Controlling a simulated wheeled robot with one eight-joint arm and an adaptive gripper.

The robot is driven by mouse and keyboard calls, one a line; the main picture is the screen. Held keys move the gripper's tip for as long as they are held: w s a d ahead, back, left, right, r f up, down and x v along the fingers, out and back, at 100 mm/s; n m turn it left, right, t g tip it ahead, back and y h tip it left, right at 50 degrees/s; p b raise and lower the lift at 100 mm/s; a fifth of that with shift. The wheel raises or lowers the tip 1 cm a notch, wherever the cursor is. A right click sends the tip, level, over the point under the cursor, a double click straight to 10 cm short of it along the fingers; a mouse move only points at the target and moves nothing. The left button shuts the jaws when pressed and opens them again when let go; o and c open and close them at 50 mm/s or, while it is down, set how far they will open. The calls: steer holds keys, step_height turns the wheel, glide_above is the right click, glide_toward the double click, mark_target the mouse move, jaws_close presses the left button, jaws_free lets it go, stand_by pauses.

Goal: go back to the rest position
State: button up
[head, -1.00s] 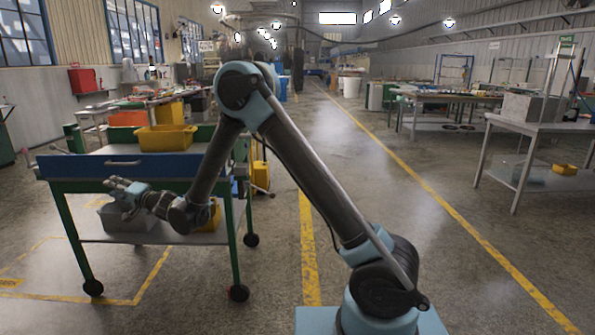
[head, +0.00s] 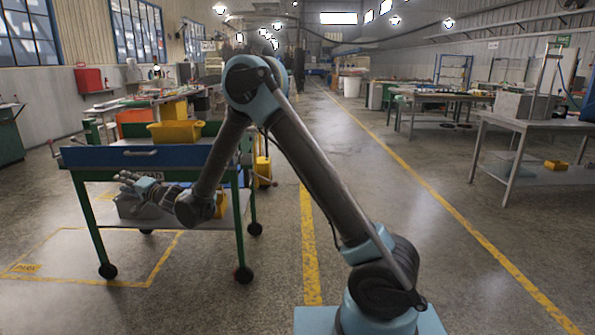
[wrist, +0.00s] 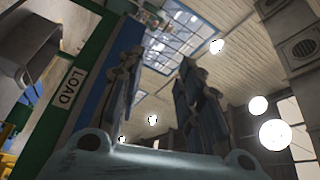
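My gripper (head: 127,178) is at the left in the head view, in front of the wheeled cart (head: 105,157) and below its blue drawer front. In the wrist view my gripper (wrist: 163,57) has its two dark fingers spread apart, with nothing between them. The arm is bent, reaching up and then down to the left. Any contact between gripper and cart cannot be told from here.
A yellow bin (head: 176,132) stands on the cart, and a grey bin (head: 130,206) is on its lower shelf. A metal table (head: 545,124) stands at the right.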

steer(key=w+d+r+m+t+h, duration=0.1)
steer(key=w+d+r+h, duration=0.1)
steer(key=w+d, duration=0.45)
steer(key=w+d+r+t+h, duration=0.2)
steer(key=w+d+r+h, duration=0.1)
steer(key=d, duration=0.7)
steer(key=w+d+r+m+t+h, duration=0.1)
steer(key=w+d+r+h, duration=0.1)
steer(key=w+d, duration=0.45)
steer(key=s+d+h, duration=0.2)
steer(key=d+h, duration=0.4)
steer(key=d, duration=2.1)
steer(key=s+d+f+n+g+h, duration=0.1)
steer(key=s+d+f+g+h, duration=0.15)
steer(key=s+d, duration=0.7)
steer(key=s+d+f+g+h, duration=0.25)
steer(key=s+d, duration=0.35)
steer(key=d, duration=0.7)
steer(key=s+d+f+n+g, duration=0.1)
steer(key=s+d+f, duration=0.3)
steer(key=s, duration=0.7)
steer(key=s+d+f+n+g, duration=0.1)
steer(key=s+d+f+g, duration=0.2)
steer(key=s+f, duration=0.3)
steer(key=s+d, duration=0.1)
steer(key=s, duration=0.3)
steer(key=shift+s+f+g+y, duration=0.3)
steer(key=shift+s+f, duration=0.05)
